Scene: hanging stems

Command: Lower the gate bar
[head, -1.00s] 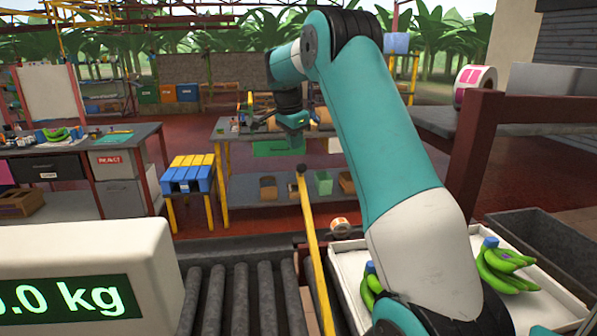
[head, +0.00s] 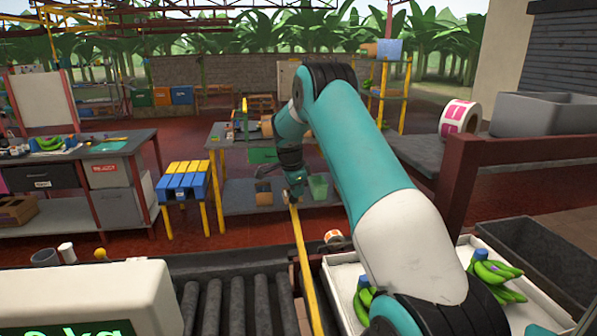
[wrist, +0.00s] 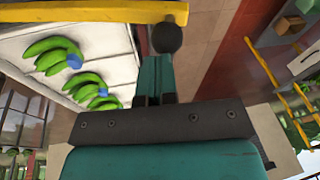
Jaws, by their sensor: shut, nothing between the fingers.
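The gate bar (head: 305,262) is a long yellow bar that runs away from me beside the rollers in the head view. In the wrist view the bar (wrist: 90,12) crosses the top edge and has a dark round knob (wrist: 167,38) at its end. My gripper (head: 295,189) is at the far end of the bar in the head view and partly hides the knob. In the wrist view my gripper (wrist: 155,72) is shut and empty, its fingertips right at the knob. I cannot tell whether they touch it.
A white tray (head: 347,290) with green bananas (head: 492,272) lies right of the bar. The roller conveyor (head: 235,300) and a scale (head: 85,290) are left. A dark red post (head: 458,185) stands right of my arm. Blue and yellow pallets (head: 183,182) stand farther back.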

